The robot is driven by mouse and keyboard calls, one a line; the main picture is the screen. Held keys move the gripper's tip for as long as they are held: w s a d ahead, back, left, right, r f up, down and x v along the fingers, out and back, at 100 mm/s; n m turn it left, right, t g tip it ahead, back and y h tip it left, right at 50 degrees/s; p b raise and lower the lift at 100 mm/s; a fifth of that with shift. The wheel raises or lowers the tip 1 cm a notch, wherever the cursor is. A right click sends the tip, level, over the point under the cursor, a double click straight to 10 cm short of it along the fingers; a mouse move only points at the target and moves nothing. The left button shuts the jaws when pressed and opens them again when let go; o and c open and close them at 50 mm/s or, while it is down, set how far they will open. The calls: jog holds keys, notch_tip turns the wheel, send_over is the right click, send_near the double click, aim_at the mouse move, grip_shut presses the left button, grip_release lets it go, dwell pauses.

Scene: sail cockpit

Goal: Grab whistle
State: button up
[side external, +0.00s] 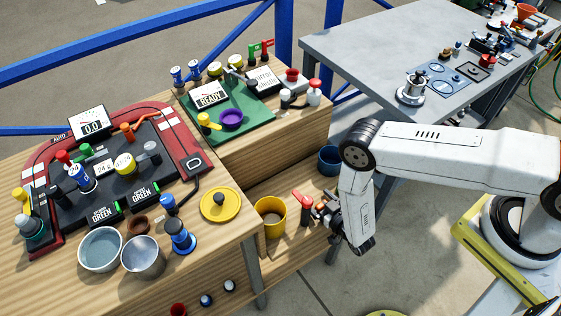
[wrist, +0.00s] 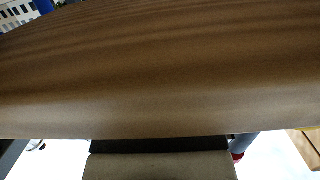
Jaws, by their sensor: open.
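I cannot pick out a whistle for certain in either view. My gripper (side external: 322,210) is in the side view, low at the right end of the lower wooden shelf, open, with its small fingers partly hidden by my wrist. A small red piece (side external: 303,198) stands upright just left of the fingers; I cannot tell what it is or whether they touch it. A yellow cup (side external: 270,216) stands left of the red piece. The wrist view is filled mostly by a close brown wooden surface (wrist: 160,75); no fingertips can be made out there.
A dark blue cup (side external: 329,160) stands behind my gripper on the shelf. The upper bench holds a red-edged console (side external: 190,140), a green board (side external: 258,122), a yellow disc (side external: 220,204) and bowls (side external: 100,250). A grey table (side external: 345,48) stands behind. Open floor lies below my arm.

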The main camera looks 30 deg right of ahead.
jog(key=shift+w, duration=0.25)
jog(key=shift+c, duration=0.2)
jog(key=c, duration=1.2)
jog(key=shift+r, duration=0.1)
jog(key=shift+r, duration=4.9)
jog(key=shift+r, duration=0.15)
